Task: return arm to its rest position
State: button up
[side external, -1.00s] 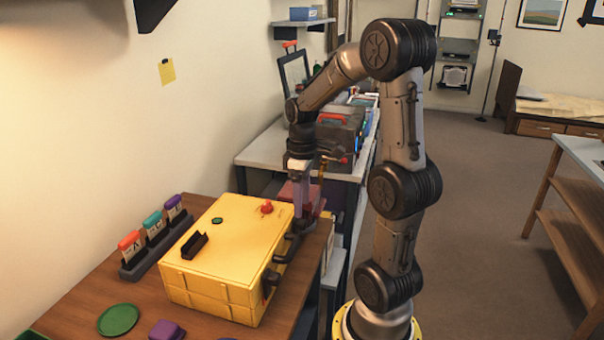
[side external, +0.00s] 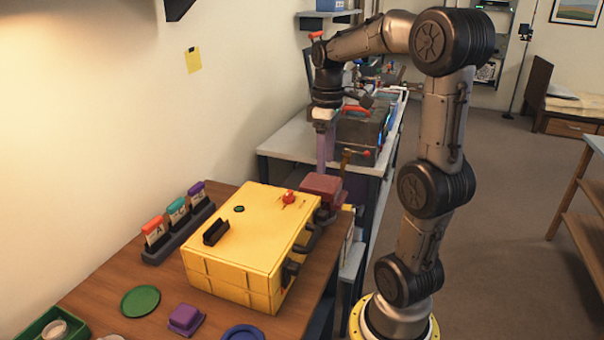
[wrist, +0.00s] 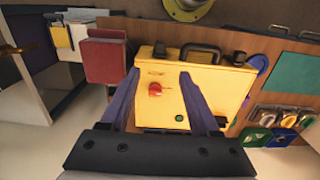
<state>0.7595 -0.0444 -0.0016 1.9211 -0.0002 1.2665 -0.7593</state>
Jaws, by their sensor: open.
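My gripper (side external: 325,168) hangs pointing down from my raised arm, with its purple fingers above and behind the yellow case. In the wrist view my gripper (wrist: 158,76) has its two fingers spread apart with nothing between the tips. The closed yellow case (side external: 245,240) lies on the wooden table, with a red knob (side external: 288,197), a green button and a black bracket on top. The wrist view also shows the yellow case (wrist: 165,100) below the fingers, apart from them as far as I can tell.
A dark red box (side external: 322,188) stands just behind the case. A rack (side external: 180,235) with coloured-top cards is at the left. A green disc (side external: 140,301) and a purple block (side external: 186,318) lie in front. A grey toolbox (side external: 360,125) is on the back bench (side external: 285,140).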

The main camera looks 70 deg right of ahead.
jog(key=a+r+n+t, duration=0.2)
jog(key=a+r+n, duration=0.15)
jog(key=a, duration=0.85)
jog(key=s+a+f+m+t, duration=0.3)
jog(key=s+a+f, duration=0.2)
jog(key=a, duration=0.3)
jog(key=shift+a+f+t, duration=0.2)
jog(key=shift+a+t, duration=0.05)
jog(key=shift+t, duration=0.05)
jog(key=shift+s+m, duration=0.1)
jog(key=shift+m, duration=0.15)
